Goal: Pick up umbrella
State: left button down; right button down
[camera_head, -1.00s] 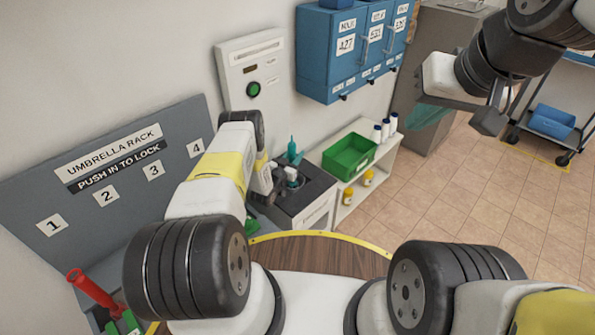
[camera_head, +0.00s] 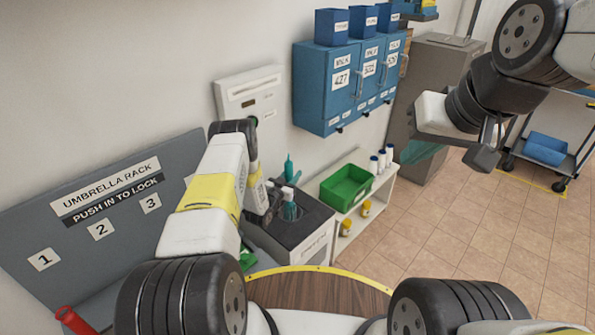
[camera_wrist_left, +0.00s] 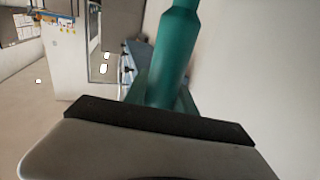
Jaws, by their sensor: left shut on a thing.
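A teal umbrella (camera_head: 289,170) stands upright at the black-topped box (camera_head: 308,224) beside the wall. Its lower part goes down toward the opening in the top, and its lower end is hidden. My left gripper (camera_head: 286,192) is shut around it from the left, with teal showing above and below the jaw. In the left wrist view, the teal shaft (camera_wrist_left: 174,55) rises between the fingers, partly covered by the gripper body. My right gripper (camera_head: 484,150) is raised at the right, apart from the umbrella; its jaw opening is unclear.
The grey umbrella rack (camera_head: 60,245) is at the left, with a red-handled item (camera_head: 72,319) at its bottom. A low white shelf (camera_head: 385,190) holds a green bin (camera_head: 347,184) and bottles. Blue mailboxes (camera_head: 345,85) hang above. Tiled floor (camera_head: 470,230) is clear at right.

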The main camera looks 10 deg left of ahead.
pick_arm(q)
notch_tip(320, 180, up, 33)
jog(key=shift+f, duration=0.15)
dwell(0.5)
jog(key=shift+s+d, duration=0.1)
